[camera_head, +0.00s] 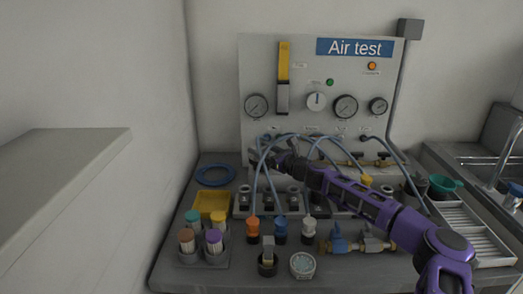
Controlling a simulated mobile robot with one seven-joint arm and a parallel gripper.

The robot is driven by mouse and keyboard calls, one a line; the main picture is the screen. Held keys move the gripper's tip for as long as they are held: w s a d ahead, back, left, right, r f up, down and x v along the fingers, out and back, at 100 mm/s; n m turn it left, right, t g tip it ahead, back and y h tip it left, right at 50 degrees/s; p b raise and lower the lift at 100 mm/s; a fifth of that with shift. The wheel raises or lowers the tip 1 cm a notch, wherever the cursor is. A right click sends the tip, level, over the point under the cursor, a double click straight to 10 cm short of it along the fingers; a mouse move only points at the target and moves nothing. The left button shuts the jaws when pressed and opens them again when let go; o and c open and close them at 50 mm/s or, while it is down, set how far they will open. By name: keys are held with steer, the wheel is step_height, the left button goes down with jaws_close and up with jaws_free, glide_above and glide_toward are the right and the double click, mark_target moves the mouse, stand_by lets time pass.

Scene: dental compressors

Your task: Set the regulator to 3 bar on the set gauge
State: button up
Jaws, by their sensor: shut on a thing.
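My gripper (283,154) is in front of the lower left part of the panel, among the blue hoses. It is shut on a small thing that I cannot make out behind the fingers. The regulator cannot be told for sure; its knob may be hidden by my gripper. Three round dial gauges are on the panel: a left one (256,106), a larger middle one (346,107) and a small right one (378,106). Their labels and needles are too small to read, so I cannot tell which is the set gauge.
The "Air test" panel (291,70) carries a white round dial (316,101) and a yellow-topped column (284,65). Blue hoses loop around my gripper. Orange (253,226), blue (280,228) and white (309,227) fittings stand in front. A yellow tray (211,201) is left, a sink right.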

steer(key=m+t+h, duration=0.1)
steer(key=m+h, duration=0.1)
steer(key=m+t+h, duration=0.2)
steer(key=h, duration=0.1)
steer(key=shift+a+t, duration=0.15)
steer(key=shift+t, duration=0.15)
steer(key=m+h, duration=0.2)
steer(key=h, duration=0.2)
steer(key=m+t+h, duration=0.1)
steer(key=m+h, duration=0.2)
steer(key=h, duration=0.1)
steer(key=shift+r+t, duration=0.1)
steer(key=shift+t, duration=0.2)
steer(key=m+g+h, duration=0.1)
steer(key=m+h, duration=0.2)
steer(key=h, duration=0.1)
steer(key=m+g+h, duration=0.1)
steer(key=m+h, duration=0.1)
steer(key=h, duration=0.2)
steer(key=shift+m+h, duration=0.3)
steer(key=shift+m, duration=0.1)
steer(key=shift+m+g+h, duration=1.9)
steer(key=shift+g+h, duration=0.1)
steer(key=shift+h, duration=0.3)
steer(key=shift+d+m+g+h, duration=0.25)
steer(key=shift+m+g+h, duration=0.35)
steer(key=shift+g, duration=0.1)
steer(key=o, duration=1.4)
steer(key=shift+v, duration=3.75)
